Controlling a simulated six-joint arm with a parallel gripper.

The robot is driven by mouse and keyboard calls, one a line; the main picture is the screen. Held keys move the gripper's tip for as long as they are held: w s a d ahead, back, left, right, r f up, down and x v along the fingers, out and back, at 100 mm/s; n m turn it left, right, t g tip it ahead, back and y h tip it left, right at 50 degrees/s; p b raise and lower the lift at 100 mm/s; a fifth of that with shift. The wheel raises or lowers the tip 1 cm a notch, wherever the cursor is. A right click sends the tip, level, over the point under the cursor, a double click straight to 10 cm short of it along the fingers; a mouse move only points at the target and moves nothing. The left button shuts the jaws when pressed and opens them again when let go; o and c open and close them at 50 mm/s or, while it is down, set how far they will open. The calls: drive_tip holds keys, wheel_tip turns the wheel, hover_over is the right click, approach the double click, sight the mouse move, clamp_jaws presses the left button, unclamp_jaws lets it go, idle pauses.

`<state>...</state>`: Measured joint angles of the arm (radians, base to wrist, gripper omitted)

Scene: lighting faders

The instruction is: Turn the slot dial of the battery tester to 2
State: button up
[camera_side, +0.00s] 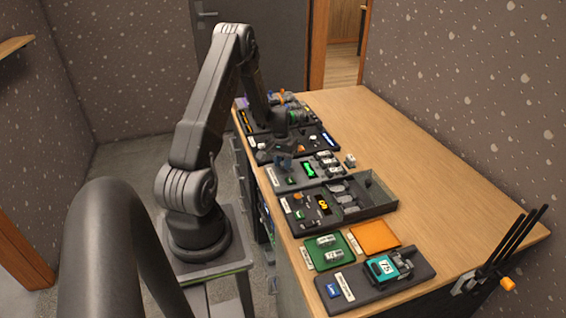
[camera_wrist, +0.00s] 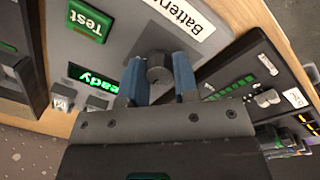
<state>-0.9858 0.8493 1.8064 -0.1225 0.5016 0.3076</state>
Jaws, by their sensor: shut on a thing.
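The battery tester (camera_wrist: 120,38) is a grey panel. In the wrist view it has a green Test button (camera_wrist: 90,24), a lit green display (camera_wrist: 88,77) reading "eady" in its visible part, and a white label starting "Batter" (camera_wrist: 183,20). Its dark grey round dial (camera_wrist: 159,68) sits between the blue fingers of my gripper (camera_wrist: 159,76), which is shut on it. I cannot read a slot number at the dial.
A dark panel with a green bar display (camera_wrist: 243,86) lies close by in the wrist view.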

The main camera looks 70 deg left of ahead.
idle(0.3)
drive_tip(key=o, duration=0.9)
drive_tip(key=shift+o, duration=0.2)
wheel_tip(320, 180, up, 14)
drive_tip(key=shift+s+a, duration=0.3)
drive_tip(key=w+d+r+m+t+y, duration=0.1)
drive_tip(key=w+d+r+m, duration=0.1)
drive_tip(key=d+r, duration=0.65)
drive_tip(key=w+d+r+m+t, duration=0.15)
drive_tip(key=d+r, duration=0.35)
drive_tip(key=d, duration=0.6)
drive_tip(key=s+d+r+m+t, duration=0.1)
drive_tip(key=s+d+r+m, duration=0.1)
drive_tip(key=s+d, duration=0.3)
drive_tip(key=s+d+r+m+t, duration=0.1)
drive_tip(key=s+d, duration=0.5)
drive_tip(key=d, duration=0.8)
drive_tip(key=shift+s+r+m+t+h, duration=0.35)
drive_tip(key=shift+r+m, duration=0.45)
drive_tip(key=shift+m, duration=0.45)
